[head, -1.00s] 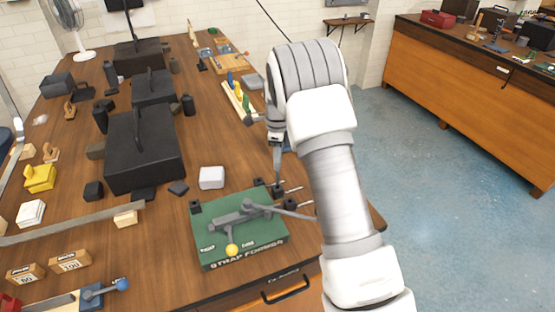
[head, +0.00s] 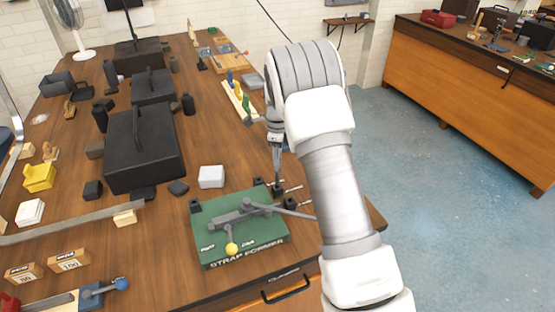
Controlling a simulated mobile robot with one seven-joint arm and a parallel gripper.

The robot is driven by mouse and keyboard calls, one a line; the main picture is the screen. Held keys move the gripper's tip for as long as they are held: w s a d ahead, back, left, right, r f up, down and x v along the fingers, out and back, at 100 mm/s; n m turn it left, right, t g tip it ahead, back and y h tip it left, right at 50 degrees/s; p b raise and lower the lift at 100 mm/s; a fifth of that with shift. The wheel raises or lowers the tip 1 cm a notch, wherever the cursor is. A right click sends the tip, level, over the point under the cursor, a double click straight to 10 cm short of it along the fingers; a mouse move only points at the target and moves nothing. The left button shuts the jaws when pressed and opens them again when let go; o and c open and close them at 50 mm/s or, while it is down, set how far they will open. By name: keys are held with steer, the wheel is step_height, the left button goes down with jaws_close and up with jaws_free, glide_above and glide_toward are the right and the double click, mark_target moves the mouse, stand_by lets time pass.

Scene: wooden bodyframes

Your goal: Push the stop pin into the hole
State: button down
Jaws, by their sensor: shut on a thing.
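My gripper (head: 277,181) points down at the base's back right edge, by a black block (head: 278,191). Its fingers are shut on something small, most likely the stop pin. The pin and its hole cannot be made out. A thin metal rod (head: 294,188) sticks out to the right beside the fingertips.
A black block (head: 290,203) with another rod stands just in front of the gripper. A white block (head: 211,177) lies behind the base. Large black toolboxes (head: 146,160) stand at the left. The bench's right edge is close to my arm.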

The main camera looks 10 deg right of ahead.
steer(key=shift+f+b, duration=1.05)
steer(key=shift+f, duration=0.7)
steer(key=c, duration=0.6)
jaws_free()
step_height(320, 180, up, 18)
steer(key=shift+f+b, duration=0.2)
steer(key=shift+b, duration=0.2)
steer(key=s+r+n+t, duration=0.1)
steer(key=s+r+n, duration=0.45)
steer(key=s, duration=0.35)
steer(key=s+r+n+t, duration=0.2)
steer(key=s+r+n, duration=0.35)
steer(key=s, duration=0.35)
steer(key=s+f+n+t, duration=0.2)
steer(key=s+f+n, duration=0.2)
steer(key=s+n, duration=0.7)
steer(key=s, duration=0.6)
steer(key=shift+s+t, duration=0.2)
steer(key=shift+t, duration=0.1)
